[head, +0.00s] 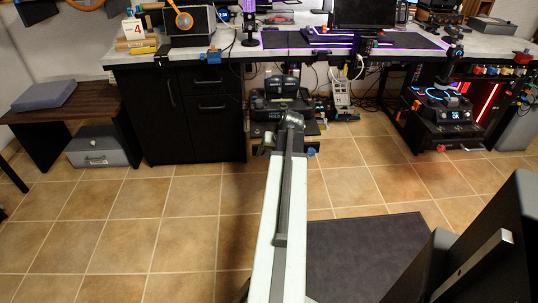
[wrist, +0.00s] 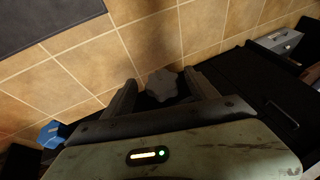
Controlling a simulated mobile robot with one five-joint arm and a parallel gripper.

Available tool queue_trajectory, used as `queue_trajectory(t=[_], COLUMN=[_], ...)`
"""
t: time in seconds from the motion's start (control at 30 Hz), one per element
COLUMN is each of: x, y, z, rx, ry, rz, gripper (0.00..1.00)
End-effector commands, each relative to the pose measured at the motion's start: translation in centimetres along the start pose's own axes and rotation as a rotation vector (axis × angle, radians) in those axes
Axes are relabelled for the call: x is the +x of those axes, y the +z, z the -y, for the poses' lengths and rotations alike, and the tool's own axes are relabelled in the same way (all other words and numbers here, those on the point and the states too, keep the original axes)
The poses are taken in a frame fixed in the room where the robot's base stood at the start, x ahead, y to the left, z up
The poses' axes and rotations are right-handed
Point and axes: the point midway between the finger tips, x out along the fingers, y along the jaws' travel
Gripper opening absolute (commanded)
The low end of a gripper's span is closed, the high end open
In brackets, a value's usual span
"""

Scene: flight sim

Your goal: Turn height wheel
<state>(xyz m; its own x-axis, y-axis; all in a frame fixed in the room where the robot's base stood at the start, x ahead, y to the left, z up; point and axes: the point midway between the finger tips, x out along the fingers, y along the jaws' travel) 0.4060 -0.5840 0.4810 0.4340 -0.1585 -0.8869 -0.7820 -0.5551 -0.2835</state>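The height wheel (wrist: 162,84) is a dark grey lobed knob in the wrist view, between the two fingers of my gripper (wrist: 161,90). The fingers are spread, with visible gaps on both sides of the wheel, so they do not appear to press on it. Depth between fingertips and wheel is hard to judge. In the head view my arm reaches forward toward the dark space under the desk (head: 365,48). There my gripper is mostly hidden behind the arm's end, and I cannot make out the wheel.
A black cabinet (head: 192,125) stands left of my arm; its dark side (wrist: 255,85) fills the wrist view's right. A blue part (wrist: 52,133) lies near the left finger. Cables and a power strip (head: 341,90) hang under the desk. The tiled floor (head: 160,225) at left is clear.

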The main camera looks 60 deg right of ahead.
Motion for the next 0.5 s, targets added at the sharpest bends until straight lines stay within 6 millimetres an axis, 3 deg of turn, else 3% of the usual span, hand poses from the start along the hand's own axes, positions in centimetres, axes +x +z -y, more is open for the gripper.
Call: queue_trajectory(t=[0.33,0.5], x=[-0.3,-2.5], y=[-0.1,-0.2], z=[0.2,0.3], rx=[0.000,-0.001], ry=[-0.002,-0.002], rz=[-0.001,-0.002], gripper=[0.67,0.67])
